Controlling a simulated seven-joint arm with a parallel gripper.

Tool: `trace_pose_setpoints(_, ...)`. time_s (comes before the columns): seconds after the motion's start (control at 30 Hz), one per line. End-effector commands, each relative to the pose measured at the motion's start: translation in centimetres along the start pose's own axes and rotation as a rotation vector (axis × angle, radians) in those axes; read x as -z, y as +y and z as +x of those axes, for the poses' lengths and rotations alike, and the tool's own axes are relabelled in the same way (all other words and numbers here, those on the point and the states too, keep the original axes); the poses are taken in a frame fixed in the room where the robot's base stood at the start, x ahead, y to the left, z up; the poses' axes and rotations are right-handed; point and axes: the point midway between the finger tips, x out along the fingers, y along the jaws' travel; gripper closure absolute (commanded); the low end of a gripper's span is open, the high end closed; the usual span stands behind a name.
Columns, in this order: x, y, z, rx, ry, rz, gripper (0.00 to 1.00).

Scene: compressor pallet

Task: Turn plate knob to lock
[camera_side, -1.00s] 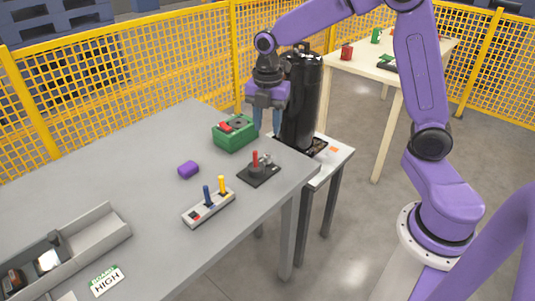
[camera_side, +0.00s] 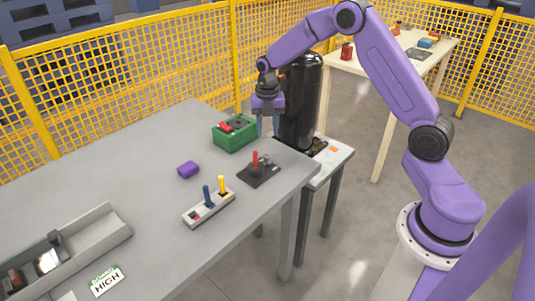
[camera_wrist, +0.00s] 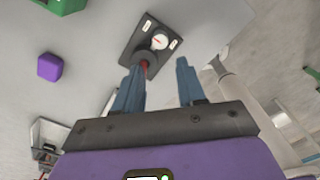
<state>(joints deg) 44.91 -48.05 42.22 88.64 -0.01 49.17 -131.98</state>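A small black plate (camera_side: 259,174) lies near the right corner of the grey table. A red-topped handle (camera_side: 255,159) stands upright on it, with a smaller grey part (camera_side: 266,160) beside it. In the wrist view the plate (camera_wrist: 133,42) shows a round white dial (camera_wrist: 160,41) between two small white labels. The red handle (camera_wrist: 145,65) is partly hidden by the left finger. My gripper (camera_side: 268,126) is behind the plate in the side view, by the black tank. In the wrist view my gripper (camera_wrist: 160,68) is open, with nothing between its fingers.
A green box (camera_side: 235,134) stands close left of my gripper. A black tank (camera_side: 300,105) stands close right on a small stand. A purple block (camera_side: 188,170), a two-lever panel (camera_side: 209,208) and a grey tray (camera_side: 100,237) are on the table (camera_side: 130,180).

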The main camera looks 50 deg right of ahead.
Motion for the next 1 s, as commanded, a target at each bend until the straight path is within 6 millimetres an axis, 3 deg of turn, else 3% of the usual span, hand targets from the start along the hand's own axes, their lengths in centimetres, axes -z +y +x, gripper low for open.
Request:
trace_pose_setpoints(0.3, 0.1, -0.1, 6.1, 0.003, 0.003, 0.002, 0.60)
trace_pose_setpoints(0.5, 0.0, -0.1, 9.0, 0.001, 0.001, 0.002, 0.60)
trace_pose_setpoints(0.7, 0.0, 0.0, 10.4, 0.000, 0.000, 0.002, 0.60)
trace_pose_setpoints(1.0, 0.0, 0.0, 10.6, -0.001, -0.001, 0.002, 0.60)
